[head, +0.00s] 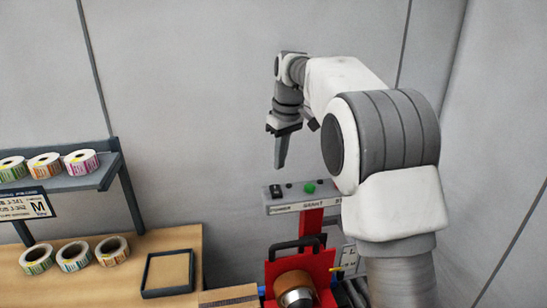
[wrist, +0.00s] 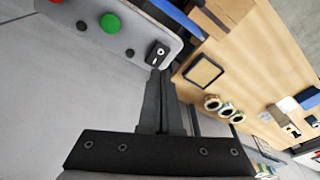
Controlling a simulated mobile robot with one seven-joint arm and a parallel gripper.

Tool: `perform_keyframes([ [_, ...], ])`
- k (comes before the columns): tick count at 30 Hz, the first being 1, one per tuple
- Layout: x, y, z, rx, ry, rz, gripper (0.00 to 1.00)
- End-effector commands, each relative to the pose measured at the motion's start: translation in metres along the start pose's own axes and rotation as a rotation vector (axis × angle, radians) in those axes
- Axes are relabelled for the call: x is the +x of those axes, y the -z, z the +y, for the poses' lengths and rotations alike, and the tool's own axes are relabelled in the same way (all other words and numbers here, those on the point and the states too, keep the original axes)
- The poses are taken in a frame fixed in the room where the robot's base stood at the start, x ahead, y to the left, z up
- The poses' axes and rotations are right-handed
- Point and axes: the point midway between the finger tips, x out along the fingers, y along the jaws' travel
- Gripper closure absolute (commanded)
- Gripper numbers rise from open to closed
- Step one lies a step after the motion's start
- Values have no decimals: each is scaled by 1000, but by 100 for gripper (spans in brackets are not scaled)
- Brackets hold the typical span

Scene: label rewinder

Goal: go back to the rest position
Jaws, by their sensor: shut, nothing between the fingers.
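My gripper (head: 281,152) hangs pointing down, shut and empty, in front of the grey wall. In the head view it is just above the control panel (head: 304,204), over the panel's left end near the black switch (head: 276,191). In the wrist view the closed fingers (wrist: 160,78) show close to that black switch (wrist: 157,54); I cannot tell whether they touch it. The green button (head: 309,188) is to the right of the switch in the head view. It also shows in the wrist view (wrist: 110,23), with part of a red button (wrist: 57,1) at the edge.
A red rewinder (head: 327,262) holding a brown roll (head: 293,285) stands below the panel. To the left are a wooden table (head: 190,238) with a dark-rimmed tray (head: 148,275), several label rolls (head: 73,257) and a raised shelf (head: 95,181). The space above the table's right end is clear.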

Motion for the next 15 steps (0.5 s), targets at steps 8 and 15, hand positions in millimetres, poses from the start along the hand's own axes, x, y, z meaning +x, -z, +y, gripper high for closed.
perform_keyframes([
  [8,-39,-72,-14,157,-47,68,100],
  [15,-54,-146,-40,299,-90,131,100],
])
